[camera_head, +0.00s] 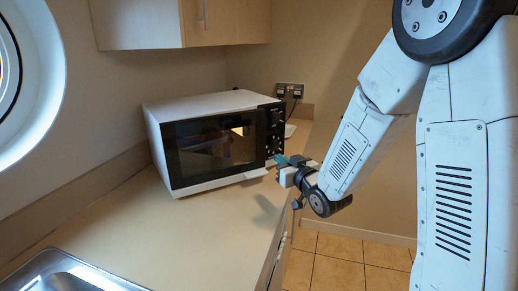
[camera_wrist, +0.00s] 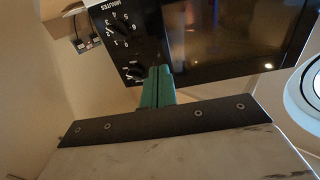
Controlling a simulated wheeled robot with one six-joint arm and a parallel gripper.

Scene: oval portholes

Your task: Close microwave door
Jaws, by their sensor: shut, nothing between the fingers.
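The white microwave (camera_head: 198,106) stands on the countertop in the head view. Its dark glass door (camera_head: 212,148) looks flush with the body, with no gap that I can see. The black control panel with dials (camera_head: 273,130) is at its right side; it also shows in the wrist view (camera_wrist: 125,35), with the dark door (camera_wrist: 215,40) beside it. My gripper (camera_head: 280,160) is at the lower right front corner of the microwave, near the panel. In the wrist view its green fingers (camera_wrist: 158,87) are together and empty, overlapping the lower panel edge. I cannot tell whether they touch it.
The countertop (camera_head: 150,230) is clear in front of the microwave. A metal sink (camera_head: 65,275) is at the lower left. A wall cabinet (camera_head: 190,22) hangs above. Wall sockets with plugs (camera_head: 290,90) are behind to the right. Tiled floor (camera_head: 335,255) lies to the right of the counter.

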